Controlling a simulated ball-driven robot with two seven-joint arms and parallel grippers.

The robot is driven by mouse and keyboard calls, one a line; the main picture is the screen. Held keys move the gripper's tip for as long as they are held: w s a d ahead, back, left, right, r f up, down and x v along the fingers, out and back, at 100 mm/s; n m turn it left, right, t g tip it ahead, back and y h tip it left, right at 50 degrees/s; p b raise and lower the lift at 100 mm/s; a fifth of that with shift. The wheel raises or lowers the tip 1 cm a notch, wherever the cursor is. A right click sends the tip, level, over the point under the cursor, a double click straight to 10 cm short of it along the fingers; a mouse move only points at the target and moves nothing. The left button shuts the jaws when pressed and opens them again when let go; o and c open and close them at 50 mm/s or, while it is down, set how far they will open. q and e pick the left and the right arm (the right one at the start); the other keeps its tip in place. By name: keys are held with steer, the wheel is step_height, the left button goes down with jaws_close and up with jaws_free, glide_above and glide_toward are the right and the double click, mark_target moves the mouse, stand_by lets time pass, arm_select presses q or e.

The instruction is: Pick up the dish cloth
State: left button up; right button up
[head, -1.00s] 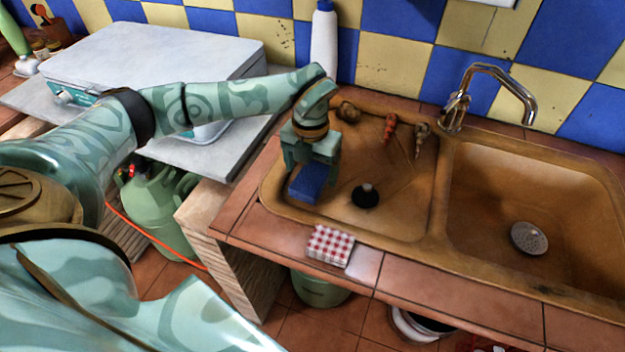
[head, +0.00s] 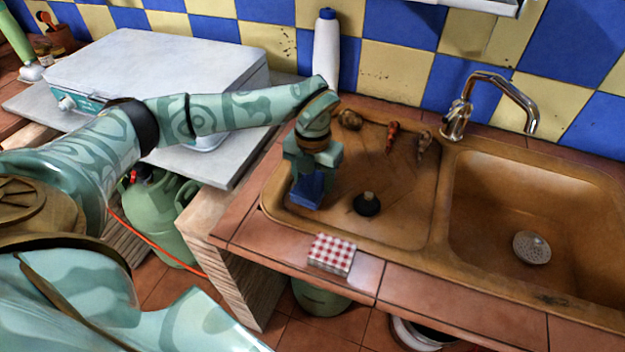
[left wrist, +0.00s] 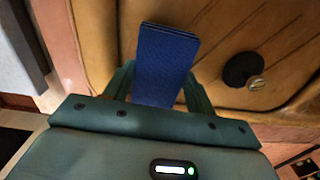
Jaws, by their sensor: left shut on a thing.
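A folded blue cloth (head: 308,192) is held between the fingers of my left gripper (head: 312,172), over the left part of the brown sink. In the left wrist view, the layered blue cloth (left wrist: 166,55) sticks out between the two green fingers, which press on its sides. I cannot tell whether it still touches the sink floor. A folded red-and-white checkered cloth (head: 332,254) lies on the tiled front edge, apart from the gripper. My right gripper is not in view.
A black drain plug (head: 367,205) lies right of the gripper. Several small brown and red items lie behind it in the sink (head: 437,215). A white bottle (head: 326,50) stands at the wall. The chrome faucet (head: 458,115) is at the right.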

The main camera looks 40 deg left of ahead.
mark_target(315, 182)
arm_select(q)
steer(key=r, duration=0.2)
steer(key=r+p, duration=0.1)
steer(key=shift+d+r, duration=0.2)
steer(key=shift+d, duration=0.05)
steer(key=s+d+r+p, duration=0.3)
steer(key=d+r, duration=0.5)
steer(key=d, duration=0.5)
steer(key=shift+s+r, duration=0.4)
steer(key=shift+s, duration=0.1)
steer(key=shift+o, duration=0.4)
